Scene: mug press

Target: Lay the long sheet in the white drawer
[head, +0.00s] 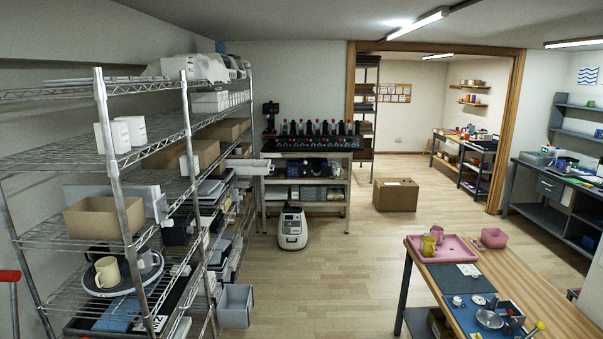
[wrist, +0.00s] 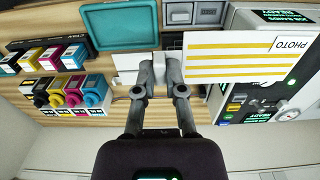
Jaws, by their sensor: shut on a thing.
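My gripper (wrist: 159,60) shows only in the wrist view, with its fingers close together. It is shut on a pale grey-white piece (wrist: 127,64) that shows beside and between the fingertips. A long white sheet with yellow stripes and a PHOTO label (wrist: 235,58) lies to the right of the fingertips, close to the right finger. I cannot tell whether the pale piece and the striped sheet are joined. I cannot make out the white drawer with certainty in either view. My gripper is out of the head view.
In the wrist view a teal tray (wrist: 120,40) lies behind the fingers, coloured ink bottles (wrist: 72,92) stand left, and a white machine with lit panels (wrist: 275,95) stands right. In the head view a wire shelf (head: 150,150) fills the left; the middle floor (head: 340,260) is clear.

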